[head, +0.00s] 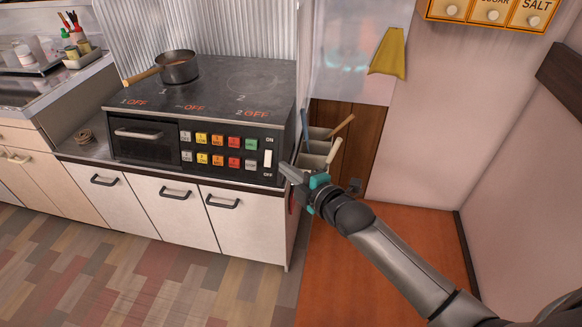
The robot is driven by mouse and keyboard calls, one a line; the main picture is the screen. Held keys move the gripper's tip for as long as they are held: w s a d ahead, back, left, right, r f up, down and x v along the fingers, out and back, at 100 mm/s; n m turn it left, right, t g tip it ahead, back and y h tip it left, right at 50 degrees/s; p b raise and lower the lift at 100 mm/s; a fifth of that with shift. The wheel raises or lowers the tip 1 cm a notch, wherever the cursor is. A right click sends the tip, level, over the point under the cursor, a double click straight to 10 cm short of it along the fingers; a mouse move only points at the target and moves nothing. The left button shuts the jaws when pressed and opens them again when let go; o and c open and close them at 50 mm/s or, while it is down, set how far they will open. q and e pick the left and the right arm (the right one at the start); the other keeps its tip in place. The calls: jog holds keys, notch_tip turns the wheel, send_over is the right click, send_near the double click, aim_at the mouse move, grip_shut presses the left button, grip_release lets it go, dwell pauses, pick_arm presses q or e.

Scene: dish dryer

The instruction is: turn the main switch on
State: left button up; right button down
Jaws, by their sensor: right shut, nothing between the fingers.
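The main switch (268,158) is a tall white rocker at the right end of the black control panel, with an ON label above and an OFF label below. Which way the rocker is tipped is too small to tell. Orange OFF readouts (194,108) show on the cooktop (225,84). My right gripper (284,168) is shut and empty, its tips just right of the switch and close to its lower half. I cannot tell whether they touch the panel. My left gripper is not in view.
Several coloured buttons (217,150) fill the panel left of the switch. A pot (178,66) stands on the cooktop's back left. A bin of utensils (316,145) stands behind my right gripper. White cabinet doors (180,215) with black handles lie below the panel. The floor in front is clear.

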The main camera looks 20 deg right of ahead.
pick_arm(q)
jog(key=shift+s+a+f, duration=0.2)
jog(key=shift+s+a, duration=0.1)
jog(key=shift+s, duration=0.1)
pick_arm(e)
jog(key=shift+s+d+r, duration=0.15)
jog(key=shift+s+r, duration=0.1)
jog(key=shift+s, duration=0.3)
